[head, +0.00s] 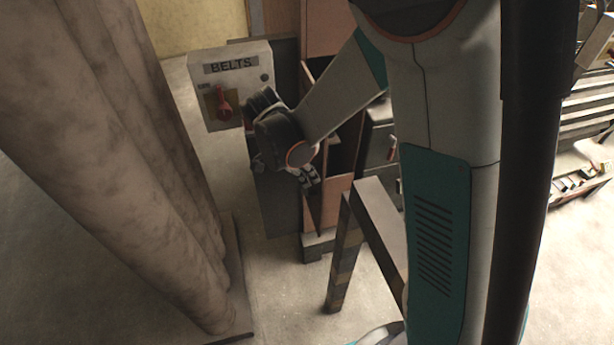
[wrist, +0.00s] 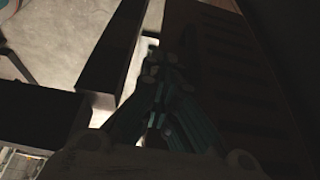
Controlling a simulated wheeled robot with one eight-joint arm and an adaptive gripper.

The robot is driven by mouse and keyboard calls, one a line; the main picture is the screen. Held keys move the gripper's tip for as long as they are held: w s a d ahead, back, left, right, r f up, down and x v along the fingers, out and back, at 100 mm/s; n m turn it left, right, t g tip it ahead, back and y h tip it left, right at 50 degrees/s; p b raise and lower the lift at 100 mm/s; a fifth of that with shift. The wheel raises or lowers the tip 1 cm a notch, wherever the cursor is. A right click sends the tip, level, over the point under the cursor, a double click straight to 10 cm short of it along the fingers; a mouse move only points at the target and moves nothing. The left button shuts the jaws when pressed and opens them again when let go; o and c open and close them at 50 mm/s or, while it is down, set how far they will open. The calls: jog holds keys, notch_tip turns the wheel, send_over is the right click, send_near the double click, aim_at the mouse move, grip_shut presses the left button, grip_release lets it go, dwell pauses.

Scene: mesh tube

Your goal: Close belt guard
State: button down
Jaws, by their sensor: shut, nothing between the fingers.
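In the head view, a salmon-coloured cabinet (head: 335,203) stands behind my arm, with a dark open gap in its front. I cannot tell for sure which of its panels is the belt guard. My gripper (head: 312,182) points down in front of this gap, with its fingers together and empty. In the wrist view, the fingers of my gripper (wrist: 155,72) meet just left of a dark brown panel with slot-like marks (wrist: 222,65). Whether they touch it is too dark to tell. My wrist and forearm hide part of the cabinet.
A light box marked BELTS with a red switch (head: 224,108) stands left of my gripper. Large pale columns (head: 130,150) fill the left side. A dark bench-like frame (head: 375,215) stands right of the cabinet, close to my arm. Floor shows between the columns and the cabinet.

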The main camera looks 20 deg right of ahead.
jog(key=shift+d, duration=0.15)
jog(key=w+d+n+t+y, duration=0.1)
jog(key=w+d+n+t, duration=0.2)
jog(key=d+n, duration=1)
jog(key=shift+w+d+n+t+y+b, duration=0.1)
jog(key=shift+w+d+n+t+y, duration=0.35)
jog(key=shift+w+d, duration=2.05)
jog(key=shift+w+d+n+y+b, duration=0.1)
jog(key=shift+w+d+n+y, duration=0.65)
jog(key=shift+w+d, duration=1.7)
jog(key=shift+w+d+n+t+y+b, duration=0.1)
jog(key=shift+w+d+n+t+y, duration=0.2)
jog(key=shift+w+d+n, duration=1.4)
jog(key=shift+w+d+m, duration=0.2)
jog(key=shift+w+m, duration=0.2)
jog(key=shift+w, duration=0.25)
jog(key=shift+w+d+m, duration=0.15)
jog(key=shift+w+m, duration=0.25)
jog(key=shift+w, duration=0.2)
jog(key=shift+s, duration=0.1)
